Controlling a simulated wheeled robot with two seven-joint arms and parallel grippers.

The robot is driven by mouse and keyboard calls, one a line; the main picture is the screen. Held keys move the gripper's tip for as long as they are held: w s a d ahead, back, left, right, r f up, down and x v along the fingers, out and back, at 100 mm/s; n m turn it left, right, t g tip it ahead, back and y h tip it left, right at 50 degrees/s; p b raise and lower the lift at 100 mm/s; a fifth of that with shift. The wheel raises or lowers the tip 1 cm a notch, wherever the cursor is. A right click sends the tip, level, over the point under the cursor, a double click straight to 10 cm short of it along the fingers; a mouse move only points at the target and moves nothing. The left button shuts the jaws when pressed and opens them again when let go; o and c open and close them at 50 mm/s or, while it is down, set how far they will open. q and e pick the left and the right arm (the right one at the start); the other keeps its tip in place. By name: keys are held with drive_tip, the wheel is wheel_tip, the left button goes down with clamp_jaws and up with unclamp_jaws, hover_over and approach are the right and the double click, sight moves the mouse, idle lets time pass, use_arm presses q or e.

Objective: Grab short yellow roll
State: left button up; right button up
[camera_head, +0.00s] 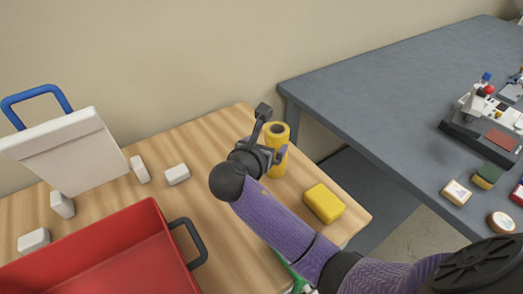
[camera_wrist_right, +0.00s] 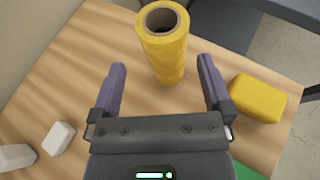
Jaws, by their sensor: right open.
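The short yellow roll (camera_head: 276,137) stands upright near the right back edge of the wooden table, with a dark hole in its top. In the right wrist view the roll (camera_wrist_right: 164,50) stands ahead of and between my fingers. My right gripper (camera_head: 272,148) is at the roll, and its open fingers (camera_wrist_right: 163,78) show on either side of the roll's lower part with room around it. The head view partly hides the roll's lower side behind the gripper. My left gripper does not show.
A yellow block (camera_head: 323,203) lies just right of the roll, also in the wrist view (camera_wrist_right: 257,97). Small white blocks (camera_head: 177,175) lie left. A red bin (camera_head: 110,262) with a dark handle is in front. A white box (camera_head: 70,150) stands left. A grey table (camera_head: 390,90) is at right.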

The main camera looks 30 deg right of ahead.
sight(273, 144)
drive_tip(key=b+x, duration=0.1)
drive_tip(key=x, duration=0.1)
drive_tip(key=b+x, duration=0.1)
drive_tip(key=x, duration=0.1)
drive_tip(key=f+b+x, duration=0.1)
drive_tip(key=x, duration=0.1)
drive_tip(key=shift+s+f, duration=0.1)
drive_tip(key=shift+s, duration=0.05)
drive_tip(key=shift+w+d+f+b, duration=0.1)
drive_tip(key=shift+w+d+b, duration=0.3)
drive_tip(key=shift+d, duration=0.25)
drive_tip(key=c, duration=0.9)
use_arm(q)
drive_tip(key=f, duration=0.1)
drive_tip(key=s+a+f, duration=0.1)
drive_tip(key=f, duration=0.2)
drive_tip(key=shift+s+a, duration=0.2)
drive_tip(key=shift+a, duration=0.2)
use_arm(e)
drive_tip(key=c, duration=0.4)
